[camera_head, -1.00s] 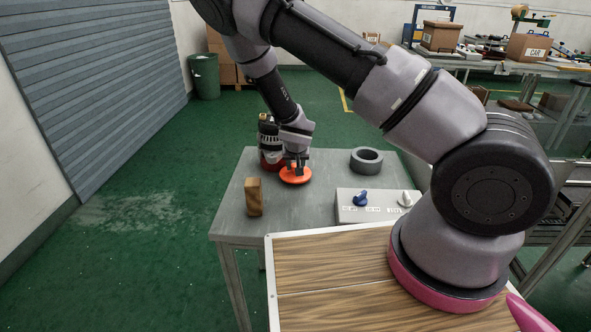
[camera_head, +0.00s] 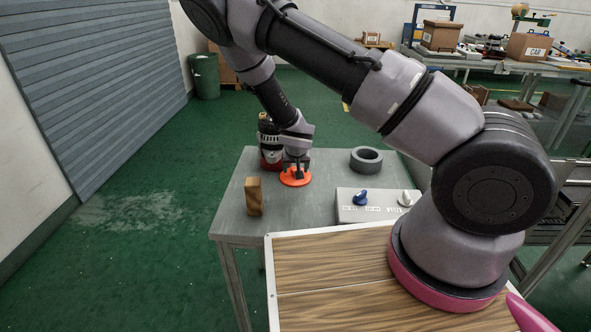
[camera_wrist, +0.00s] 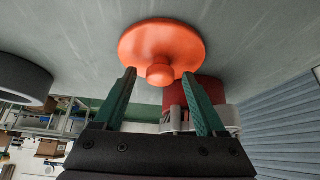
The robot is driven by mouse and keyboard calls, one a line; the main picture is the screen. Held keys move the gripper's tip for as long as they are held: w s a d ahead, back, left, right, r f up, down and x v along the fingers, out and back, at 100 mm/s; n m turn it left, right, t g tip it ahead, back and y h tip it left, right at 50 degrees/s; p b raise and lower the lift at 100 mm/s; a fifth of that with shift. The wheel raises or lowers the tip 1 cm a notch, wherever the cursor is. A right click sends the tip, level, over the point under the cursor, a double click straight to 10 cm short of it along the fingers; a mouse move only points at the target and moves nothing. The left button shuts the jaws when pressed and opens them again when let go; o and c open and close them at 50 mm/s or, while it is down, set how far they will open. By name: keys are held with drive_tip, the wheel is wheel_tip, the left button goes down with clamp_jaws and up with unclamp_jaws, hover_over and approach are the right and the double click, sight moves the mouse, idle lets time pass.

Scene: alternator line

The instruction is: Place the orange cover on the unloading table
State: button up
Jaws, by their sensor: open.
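The orange cover (camera_head: 293,178), a round disc with a small knob in its middle, lies on the grey table (camera_head: 324,206). It also shows in the wrist view (camera_wrist: 160,42), with its knob facing my gripper. My gripper (camera_head: 298,166) is right at the cover, over its knob side. In the wrist view my gripper's two green fingers (camera_wrist: 159,75) are apart, one on each side of the knob, with visible gaps to it. Nothing is held between them.
A red and white part (camera_head: 270,158) stands just behind the cover. A grey ring (camera_head: 367,160) lies to the right, and a wooden block (camera_head: 254,197) stands front left. A control box (camera_head: 372,206) with blue and white knobs sits front right. The table's middle is clear.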

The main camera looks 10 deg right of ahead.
drive_tip(key=d+v, duration=0.1)
drive_tip(key=v, duration=1.1)
drive_tip(key=s+d+r+m+y, duration=0.1)
drive_tip(key=s+d+r, duration=0.15)
drive_tip(key=r, duration=0.55)
drive_tip(key=s+d+r+m+g, duration=0.15)
drive_tip(key=d+r, duration=0.25)
drive_tip(key=r, duration=0.4)
drive_tip(key=s+d+r+m+y, duration=0.1)
drive_tip(key=s+d+r, duration=0.15)
drive_tip(key=r, duration=0.65)
drive_tip(key=s+d+r+t, duration=0.2)
drive_tip(key=s+d+r, duration=0.2)
drive_tip(key=s+r, duration=0.8)
drive_tip(key=s, duration=0.3)
drive_tip(key=shift+r+n+y, duration=0.35)
drive_tip(key=shift+r+y, duration=0.05)
drive_tip(key=shift+s, duration=0.1)
